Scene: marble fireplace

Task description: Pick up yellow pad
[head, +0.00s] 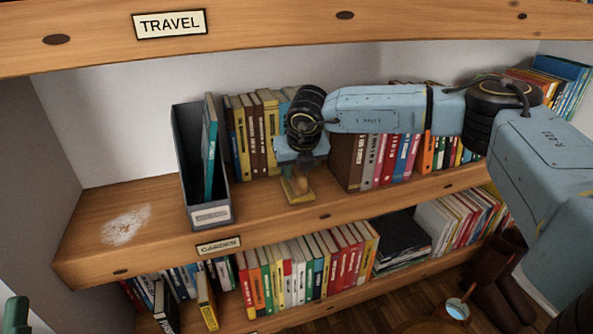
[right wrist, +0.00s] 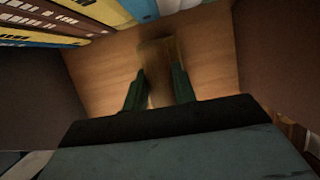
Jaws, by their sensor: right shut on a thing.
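The yellow pad (head: 297,191) is at the front part of the upper shelf, below my right gripper (head: 299,172). In the right wrist view the pad (right wrist: 159,68) is a dim yellow-brown block between the two dark green fingers (right wrist: 159,90). My right gripper points down and is shut on the pad. I cannot tell whether the pad's lower end touches the shelf. The wrist and fingers hide part of the pad in the head view.
A grey file box (head: 209,215) with a teal book stands left of the pad. Books stand behind it (head: 252,136) and to its right (head: 375,160). A plank (head: 270,30) marked TRAVEL runs above.

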